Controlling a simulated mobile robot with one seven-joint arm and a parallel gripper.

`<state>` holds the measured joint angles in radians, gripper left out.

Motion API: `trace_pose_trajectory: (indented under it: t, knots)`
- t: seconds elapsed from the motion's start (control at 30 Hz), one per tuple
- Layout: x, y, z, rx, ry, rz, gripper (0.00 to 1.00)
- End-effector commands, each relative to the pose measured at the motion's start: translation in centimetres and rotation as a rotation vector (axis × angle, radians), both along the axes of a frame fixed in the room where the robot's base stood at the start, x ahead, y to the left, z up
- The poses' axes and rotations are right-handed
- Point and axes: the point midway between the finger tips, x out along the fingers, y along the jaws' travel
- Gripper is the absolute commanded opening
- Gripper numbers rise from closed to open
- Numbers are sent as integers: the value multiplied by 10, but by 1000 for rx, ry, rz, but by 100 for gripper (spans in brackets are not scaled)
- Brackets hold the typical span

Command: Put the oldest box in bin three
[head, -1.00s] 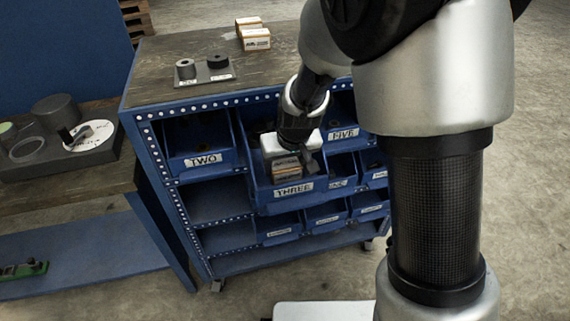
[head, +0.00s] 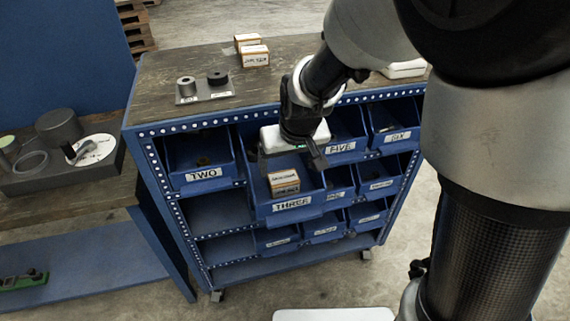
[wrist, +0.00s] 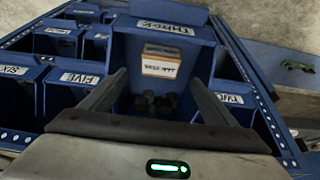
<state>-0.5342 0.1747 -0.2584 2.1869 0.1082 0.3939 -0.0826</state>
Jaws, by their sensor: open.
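A small white and orange box (head: 284,181) sits in the front part of the blue bin labelled THREE (head: 291,205). The box also shows in the wrist view (wrist: 160,62), inside the bin (wrist: 204,33), with several dark round pieces (wrist: 156,103) beside it. My gripper (head: 294,160) is above the back of bin three, open and empty, apart from the box. In the wrist view its two fingers (wrist: 158,95) are spread either side of the bin's opening. More boxes of the same kind (head: 253,55) stand in a row on the cart top; their print is too small to read fully.
Bin TWO (head: 203,174) is left of bin three and bin FIVE (head: 341,148) is right of it; smaller bins sit below and right. A grey tray with two round parts (head: 204,95) is on the cart top. A side bench (head: 66,187) stands left.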

Motion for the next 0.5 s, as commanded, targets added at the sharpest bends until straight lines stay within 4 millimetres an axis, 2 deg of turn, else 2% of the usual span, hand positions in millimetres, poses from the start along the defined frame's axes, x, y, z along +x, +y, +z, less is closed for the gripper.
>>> trace_pose_trajectory:
  t: [0.03,0.27,0.37,0.5]
  knots:
    - [-3,0,10,1,-3,2,81]
    - [-12,-8,31,8,-4,-8,81]
    - [-27,-25,54,32,-10,-39,81]
    - [-68,-63,101,68,-33,-107,81]
